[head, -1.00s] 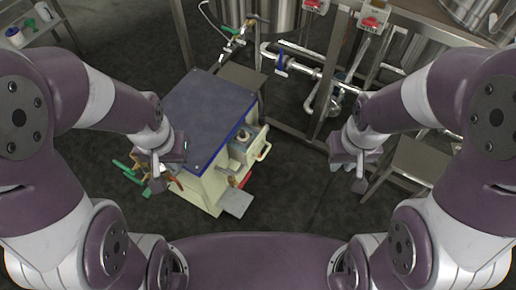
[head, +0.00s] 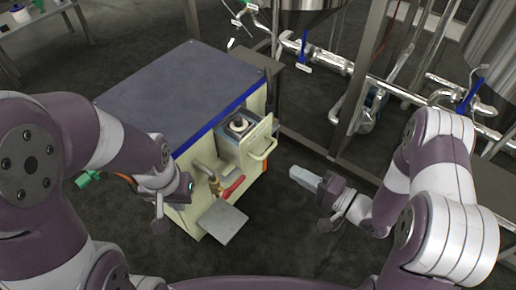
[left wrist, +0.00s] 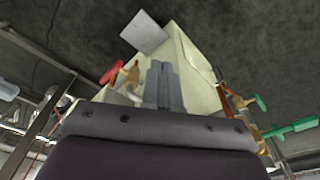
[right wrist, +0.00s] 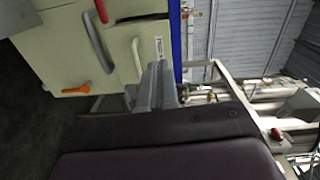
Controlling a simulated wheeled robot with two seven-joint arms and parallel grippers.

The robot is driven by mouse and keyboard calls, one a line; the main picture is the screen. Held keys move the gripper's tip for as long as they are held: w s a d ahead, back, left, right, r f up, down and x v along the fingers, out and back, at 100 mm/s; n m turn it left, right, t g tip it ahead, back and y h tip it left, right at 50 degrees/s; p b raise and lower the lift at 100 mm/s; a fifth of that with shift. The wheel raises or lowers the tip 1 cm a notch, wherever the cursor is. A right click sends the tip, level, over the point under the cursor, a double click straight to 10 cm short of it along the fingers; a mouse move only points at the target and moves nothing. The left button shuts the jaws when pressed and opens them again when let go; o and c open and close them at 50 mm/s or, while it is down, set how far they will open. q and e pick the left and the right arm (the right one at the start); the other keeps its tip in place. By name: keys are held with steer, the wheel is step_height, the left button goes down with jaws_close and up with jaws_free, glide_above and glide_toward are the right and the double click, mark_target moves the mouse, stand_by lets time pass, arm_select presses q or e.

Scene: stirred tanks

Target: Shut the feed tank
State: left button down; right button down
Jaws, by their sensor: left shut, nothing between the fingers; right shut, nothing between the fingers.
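The cream cabinet (head: 185,205) with a blue-edged grey top stands at centre left in the head view. I cannot tell which part is the feed tank. My right gripper (head: 303,177) is shut and empty, right of the handle and apart from it; the handle also shows in the right wrist view (right wrist: 138,60). My left gripper (head: 160,216) is shut and empty beside the cabinet's near left side.
A red-handled valve (head: 232,187) and a grey plate (head: 222,222) jut from the cabinet's front. Green-handled valves (left wrist: 290,127) are on another side. Pipework and steel frames (head: 335,62) stand behind. Dark floor is clear in front and to the right.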

steer(key=b, duration=0.6)
glide_toward(246, 141)
steer(key=shift+m, duration=0.4)
steer(key=x, duration=0.5)
steer(key=shift+w+a+f, duration=0.1)
steer(key=shift+a+f, duration=0.05)
steer(key=shift+f, duration=0.2)
steer(key=shift+w+a+r, duration=0.1)
steer(key=shift+w+a, duration=0.3)
steer(key=shift+a, duration=0.1)
steer(key=shift+a+r, duration=0.1)
steer(key=shift+w+a, duration=0.15)
steer(key=shift+w, duration=0.05)
steer(key=p+x, duration=0.1)
steer(key=x, duration=0.3)
steer(key=shift+w+a, duration=0.2)
